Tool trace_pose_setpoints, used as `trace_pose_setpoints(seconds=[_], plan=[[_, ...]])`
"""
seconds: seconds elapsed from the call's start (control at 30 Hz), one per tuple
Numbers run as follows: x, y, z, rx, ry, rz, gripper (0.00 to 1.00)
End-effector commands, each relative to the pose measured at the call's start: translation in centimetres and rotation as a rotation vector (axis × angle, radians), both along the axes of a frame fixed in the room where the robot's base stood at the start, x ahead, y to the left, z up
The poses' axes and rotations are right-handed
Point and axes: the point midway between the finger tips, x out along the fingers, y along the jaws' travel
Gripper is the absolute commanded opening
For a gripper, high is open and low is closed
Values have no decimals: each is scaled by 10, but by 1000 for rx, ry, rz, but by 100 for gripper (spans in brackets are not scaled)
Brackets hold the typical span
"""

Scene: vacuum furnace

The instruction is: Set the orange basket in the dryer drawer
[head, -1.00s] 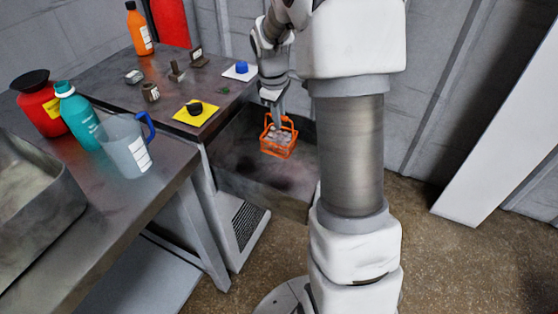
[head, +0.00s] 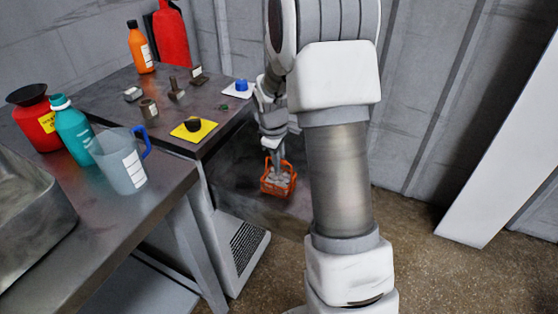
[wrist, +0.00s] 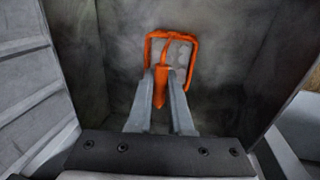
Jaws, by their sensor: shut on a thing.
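The orange basket (head: 278,182) holds several grey pieces and hangs upright from my gripper (head: 280,152). My gripper is shut on the basket's handle, which shows between the two fingers in the wrist view (wrist: 160,90). The basket is inside the open dryer drawer (head: 240,205), a grey metal box pulled out from the cabinet. In the wrist view the drawer walls (wrist: 268,50) stand on both sides of the basket. I cannot tell whether the basket touches the drawer floor. My arm hides the drawer's right part in the head view.
The cabinet top holds a yellow mat (head: 194,131) with a black knob-like piece, an orange bottle (head: 140,50) and small metal parts. A clear jug (head: 122,165), teal bottle (head: 73,130) and red container (head: 38,120) stand on the left bench. Open floor lies at right.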

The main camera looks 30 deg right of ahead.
Motion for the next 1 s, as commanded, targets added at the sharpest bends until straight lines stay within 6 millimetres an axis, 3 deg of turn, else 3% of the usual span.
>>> trace_pose_setpoints(seconds=[0.03,0.07,0.2,0.57,0.67,1.0], plan=[[0,0,-2,0,-1,0,0],[0,0,-2,0,1,0,24],[0,0,-2,0,1,0,48],[0,0,4,0,0,0,48],[-1,2,18,0,-2,0,48],[-10,13,89,0,-3,0,48]])
